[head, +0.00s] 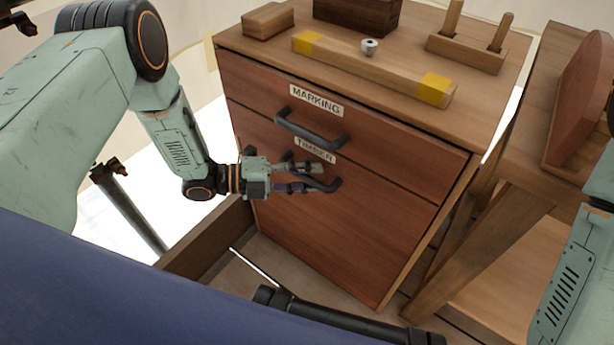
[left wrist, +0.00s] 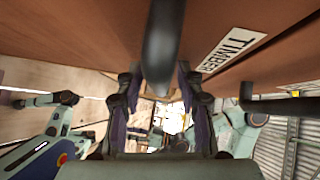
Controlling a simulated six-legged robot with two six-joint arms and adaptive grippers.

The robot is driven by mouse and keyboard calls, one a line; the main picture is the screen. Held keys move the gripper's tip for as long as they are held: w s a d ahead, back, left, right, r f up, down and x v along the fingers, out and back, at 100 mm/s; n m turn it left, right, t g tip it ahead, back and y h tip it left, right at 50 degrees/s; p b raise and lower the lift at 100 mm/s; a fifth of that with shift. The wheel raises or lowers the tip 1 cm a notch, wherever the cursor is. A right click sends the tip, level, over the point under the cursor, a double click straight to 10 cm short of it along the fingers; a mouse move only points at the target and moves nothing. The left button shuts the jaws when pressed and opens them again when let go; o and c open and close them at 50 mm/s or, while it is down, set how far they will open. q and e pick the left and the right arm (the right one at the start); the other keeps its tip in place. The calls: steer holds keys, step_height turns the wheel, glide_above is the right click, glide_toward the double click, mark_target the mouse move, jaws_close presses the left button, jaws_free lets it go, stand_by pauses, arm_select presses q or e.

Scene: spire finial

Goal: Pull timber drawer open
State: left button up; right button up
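The timber drawer (head: 330,225) is the lower reddish-brown drawer front of a wooden cabinet, with a white TIMBER label (head: 316,149). Its front looks flush with the cabinet. Its dark bar handle (head: 330,186) is partly hidden by my left gripper (head: 306,178). That gripper's fingers are spread, one above and one below the bar in the head view. In the left wrist view, the handle (left wrist: 162,50) runs between the two parted fingers of my left gripper (left wrist: 158,98), with gaps visible; contact cannot be told. My right gripper is not in view.
The marking drawer (head: 390,145) with its own dark handle (head: 310,131) is above. A yellow-ended wooden bar (head: 370,69), blocks and a peg stand (head: 466,50) lie on the cabinet top. A wooden bench (head: 540,150) stands close at right. A low wooden board (head: 205,240) is at lower left.

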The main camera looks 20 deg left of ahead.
arm_select(q)
jaws_close()
stand_by(0.5)
steer(key=shift+s, duration=0.15)
